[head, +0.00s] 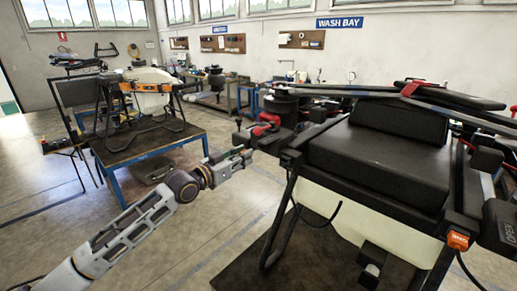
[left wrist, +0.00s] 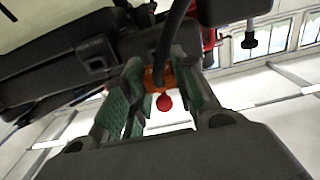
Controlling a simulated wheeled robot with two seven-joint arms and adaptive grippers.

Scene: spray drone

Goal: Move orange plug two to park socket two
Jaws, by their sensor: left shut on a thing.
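My left gripper (head: 246,154) reaches in from the left to the near drone's left front corner. In the left wrist view its green-padded fingers (left wrist: 162,88) are shut on the orange plug (left wrist: 182,78), which is partly hidden between them. A dark cable (left wrist: 172,38) runs from the plug toward the top of that view. A small red round part (left wrist: 165,102) shows just below the plug. A dark labelled block (left wrist: 96,58) is left of the fingers; I cannot tell whether it is park socket two. My right gripper is not in view.
The near spray drone (head: 378,165), black with a pale tank, fills the right side. An orange part (head: 458,241) sits on its front right frame. Another drone (head: 150,85) stands on a blue-legged table (head: 150,146) at left. Floor between them is open.

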